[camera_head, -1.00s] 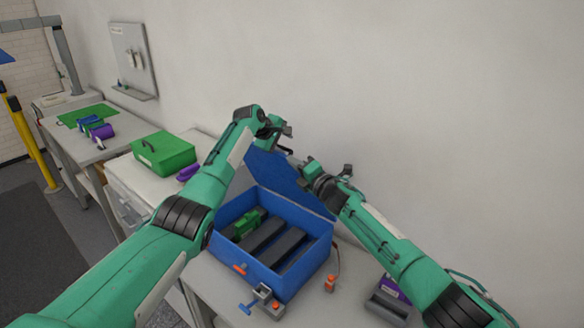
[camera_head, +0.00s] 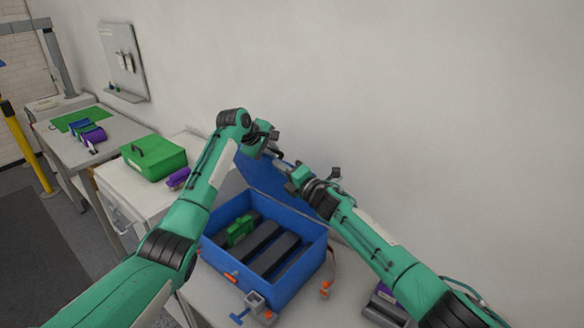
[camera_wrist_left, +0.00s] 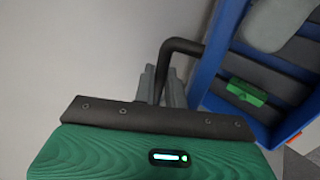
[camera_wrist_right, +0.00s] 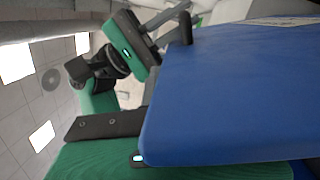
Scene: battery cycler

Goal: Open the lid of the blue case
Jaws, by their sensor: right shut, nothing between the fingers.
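The blue case (camera_head: 283,289) stands on the table with dark bars and a green piece inside. Its blue lid (camera_head: 262,176) stands raised at the back, tilted; it also fills the right of the right wrist view (camera_wrist_right: 235,90). My left gripper (camera_head: 266,142) is at the lid's upper edge. In the left wrist view the lid's dark handle (camera_wrist_left: 183,45) passes at the grey fingers (camera_wrist_left: 165,88); whether they grip it is unclear. My right gripper (camera_head: 314,181) is shut and empty beside the lid's right part; the lid hides its fingertips in the right wrist view.
A green case (camera_head: 155,160) and a purple item (camera_head: 177,178) are on the surface to the left. A small grey piece with orange parts (camera_head: 258,304) and an orange-topped piece (camera_head: 325,289) lie before the blue case. The wall rises close behind the lid.

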